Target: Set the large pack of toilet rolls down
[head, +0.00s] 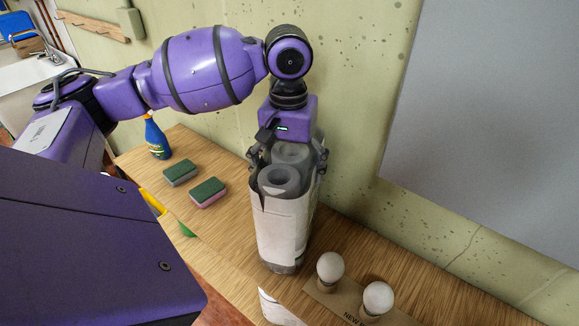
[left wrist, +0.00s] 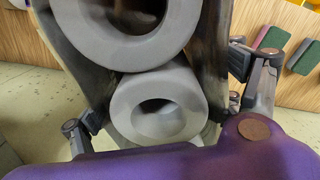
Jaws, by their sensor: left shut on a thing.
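The large pack of toilet rolls (head: 283,222) is a tall, upright pack in a pale wrapper, with grey roll ends showing at its top. My left gripper (head: 288,162) comes down from above and is shut on the pack's upper end, one finger on each side. The pack's lower end is over the wooden tabletop (head: 405,268); I cannot tell whether it touches. In the left wrist view two grey rolls (left wrist: 160,106) of the pack lie between the fingers (left wrist: 165,105). My right gripper is not in view.
Two pale round bulbs (head: 330,267) (head: 377,298) stand on a cardboard piece just right of the pack. Two green-topped sponges (head: 208,192) (head: 180,172) and a blue bottle (head: 156,138) are left. A white object (head: 278,310) shows at the front edge. The wall stands close behind.

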